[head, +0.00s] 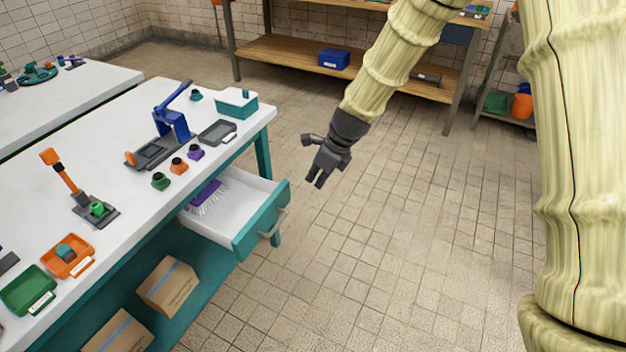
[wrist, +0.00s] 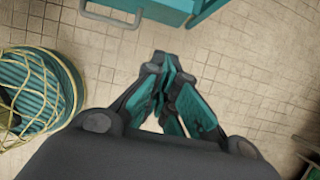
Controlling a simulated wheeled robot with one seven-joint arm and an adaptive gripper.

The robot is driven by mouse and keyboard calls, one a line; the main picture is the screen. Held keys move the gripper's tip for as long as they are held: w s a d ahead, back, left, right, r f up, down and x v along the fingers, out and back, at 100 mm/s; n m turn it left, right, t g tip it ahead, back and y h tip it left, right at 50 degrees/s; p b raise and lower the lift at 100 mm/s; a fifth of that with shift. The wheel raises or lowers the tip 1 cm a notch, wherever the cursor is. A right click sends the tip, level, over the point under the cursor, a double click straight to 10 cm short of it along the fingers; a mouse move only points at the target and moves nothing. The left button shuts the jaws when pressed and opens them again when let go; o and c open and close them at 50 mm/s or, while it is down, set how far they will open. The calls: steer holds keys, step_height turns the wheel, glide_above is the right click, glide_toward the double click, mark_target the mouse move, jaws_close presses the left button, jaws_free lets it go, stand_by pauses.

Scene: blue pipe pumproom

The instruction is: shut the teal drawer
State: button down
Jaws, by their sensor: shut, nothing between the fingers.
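The teal drawer (head: 262,224) stands pulled out from under the white-topped workbench. Its front has a pale bar handle (head: 273,224), and a purple brush with white bristles (head: 207,196) lies inside. My gripper (head: 317,182) is in the air to the right of the drawer front, apart from it, fingers pointing down and shut on nothing. In the wrist view my fingers (wrist: 170,100) are together over tiled floor. The drawer's handle (wrist: 111,12) and part of its teal front (wrist: 165,10) show at the top edge there, beyond my fingertips.
The workbench (head: 130,205) carries a blue press (head: 170,125), small knobs, trays and a teal box (head: 236,103). Cardboard boxes (head: 167,285) sit on its lower shelf. A wooden shelf unit (head: 290,55) stands behind.

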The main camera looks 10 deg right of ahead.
steer(key=w+a+f, duration=0.4)
steer(key=a+f, duration=0.1)
steer(key=f, duration=0.2)
steer(key=shift+a+f, duration=0.25)
steer(key=shift+a, duration=0.05)
steer(key=shift+w+a, duration=0.1)
stand_by(0.3)
